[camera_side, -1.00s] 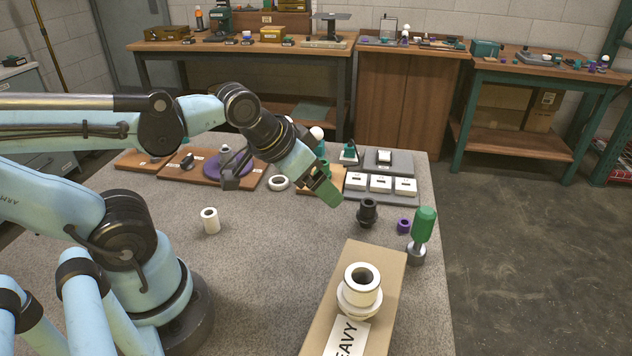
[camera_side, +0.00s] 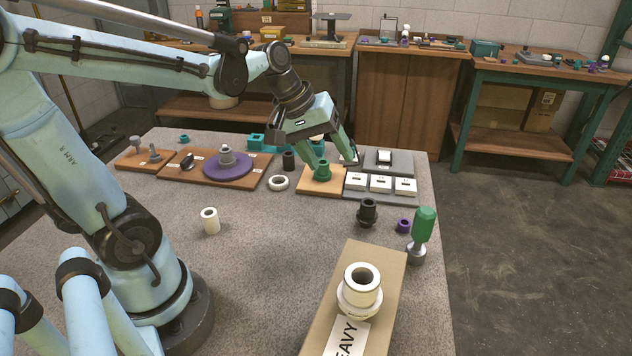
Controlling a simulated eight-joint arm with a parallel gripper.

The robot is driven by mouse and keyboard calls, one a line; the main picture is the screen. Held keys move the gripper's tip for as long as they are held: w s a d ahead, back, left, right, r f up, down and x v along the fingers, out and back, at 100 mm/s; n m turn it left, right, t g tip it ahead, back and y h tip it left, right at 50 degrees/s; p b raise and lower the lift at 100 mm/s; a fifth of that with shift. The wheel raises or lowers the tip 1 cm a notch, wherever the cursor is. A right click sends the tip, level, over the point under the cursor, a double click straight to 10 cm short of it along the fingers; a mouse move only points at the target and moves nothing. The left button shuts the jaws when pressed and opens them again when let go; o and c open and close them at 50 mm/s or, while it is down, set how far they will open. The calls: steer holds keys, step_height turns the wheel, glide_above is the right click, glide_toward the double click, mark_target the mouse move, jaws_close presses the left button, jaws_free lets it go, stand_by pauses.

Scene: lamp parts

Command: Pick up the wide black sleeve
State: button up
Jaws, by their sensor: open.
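Two black hollow parts stand on the grey table, and I cannot tell for certain which is the wide black sleeve. One is a black flanged sleeve (camera_side: 367,212), upright right of the table's middle. The other is a plain black cylinder (camera_side: 289,161), upright toward the back, left of my gripper. My gripper (camera_side: 334,161) points down with its green fingers apart and nothing held.
A green-handled tool (camera_side: 424,226) and a purple ring (camera_side: 403,226) stand close right of the flanged sleeve. A cardboard box (camera_side: 388,262) bearing a white flanged part (camera_side: 359,290) is in front. A grey tray (camera_side: 405,199) with white blocks lies behind. The table's middle is clear.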

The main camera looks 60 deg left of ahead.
steer(key=w+a+f+n+h, duration=0.1)
steer(key=w+a+n+h, duration=0.2)
steer(key=w+a+n, duration=0.35)
steer(key=n+t+h, duration=0.2)
steer(key=n+h, duration=0.1)
steer(key=n, duration=0.5)
glide_above(294, 169)
step_height(294, 169, down, 6)
steer(key=s+a+f+n+t+h, duration=0.1)
steer(key=s+a+f, duration=0.1)
steer(key=s+a+f+n+t, duration=0.1)
steer(key=s+a+f+n, duration=0.1)
steer(key=a, duration=0.1)
steer(key=shift+s+a+f+n+h, duration=0.15)
steer(key=shift+f+n+h, duration=0.1)
steer(key=shift+f+h, duration=0.15)
steer(key=shift+f, duration=0.2)
steer(key=x, duration=0.7)
steer(key=shift+r, duration=0.1)
steer(key=c, duration=1)
